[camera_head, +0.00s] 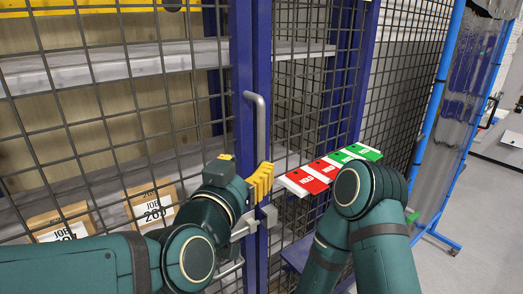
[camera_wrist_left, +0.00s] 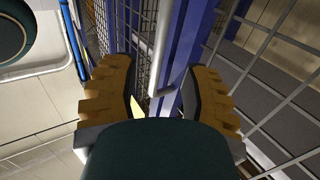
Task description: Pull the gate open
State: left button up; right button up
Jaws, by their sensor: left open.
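The gate is a dark wire mesh panel in a blue frame (camera_head: 241,60), and it looks closed against the blue post beside it. Its upright grey bar handle (camera_head: 259,115) stands out from the frame; it also shows in the left wrist view (camera_wrist_left: 163,38). My left gripper (camera_head: 262,180), with yellow fingers, is at the lower end of the handle. In the left wrist view its fingers (camera_wrist_left: 158,95) are spread, with the handle seen in the gap between them, not clamped. Whether a finger touches it I cannot tell. My right arm is bent at the right; its gripper does not show.
A grey latch (camera_head: 244,229) sits on the frame below my left gripper. Red and green labelled plates (camera_head: 329,171) lie right of the post. Boxes marked JOB (camera_head: 152,205) stand behind the mesh. A blue-framed screen (camera_head: 439,95) stands at the right, with bare floor beside it.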

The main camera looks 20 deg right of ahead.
aim_at(260, 151)
pick_arm(q)
jog(key=x, duration=0.7)
jog(key=shift+w+d, duration=0.25)
jog(key=shift+w, duration=0.05)
grip_shut()
